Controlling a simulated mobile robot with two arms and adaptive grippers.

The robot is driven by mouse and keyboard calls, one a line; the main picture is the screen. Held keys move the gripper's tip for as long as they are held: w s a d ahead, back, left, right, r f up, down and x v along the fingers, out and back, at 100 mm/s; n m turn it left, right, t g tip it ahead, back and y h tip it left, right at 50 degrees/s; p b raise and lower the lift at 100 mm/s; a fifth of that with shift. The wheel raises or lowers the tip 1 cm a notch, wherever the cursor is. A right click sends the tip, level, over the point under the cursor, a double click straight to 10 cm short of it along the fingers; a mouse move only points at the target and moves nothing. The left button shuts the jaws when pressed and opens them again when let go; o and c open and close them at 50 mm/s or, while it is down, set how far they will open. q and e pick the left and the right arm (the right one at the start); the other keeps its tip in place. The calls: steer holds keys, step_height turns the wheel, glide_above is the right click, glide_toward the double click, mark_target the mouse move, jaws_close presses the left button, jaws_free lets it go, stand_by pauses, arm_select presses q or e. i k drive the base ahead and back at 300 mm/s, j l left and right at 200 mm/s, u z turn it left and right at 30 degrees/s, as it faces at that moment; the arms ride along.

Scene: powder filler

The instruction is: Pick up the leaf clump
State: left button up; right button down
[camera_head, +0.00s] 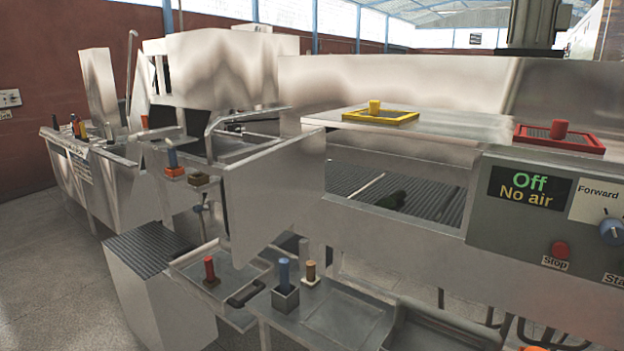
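A small dark green clump, which looks like the leaf clump (392,199), lies on the ribbed grey surface (440,200) inside the opening of the large metal machine. It sits behind the opening's front edge, just left of the control panel. Its finer shape is too small and dark to tell.
The opening is bounded by an upright metal panel (275,190) on the left and the control panel (560,215), reading "Off" and "No air", on the right. Yellow (374,115) and red (560,137) framed lids with knobs lie on top. Handled tools stand on lower trays (345,318).

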mark_target(390, 202)
steer(key=j+z, duration=0.1)
steer(key=z, duration=0.4)
steer(key=i+j+z, duration=0.25)
steer(key=j, duration=0.4)
steer(key=j+z, duration=0.2)
steer(key=j, duration=0.4)
steer(key=j+z, duration=0.25)
steer(key=j, duration=0.45)
steer(key=i+j, duration=0.5)
steer(key=j, duration=0.2)
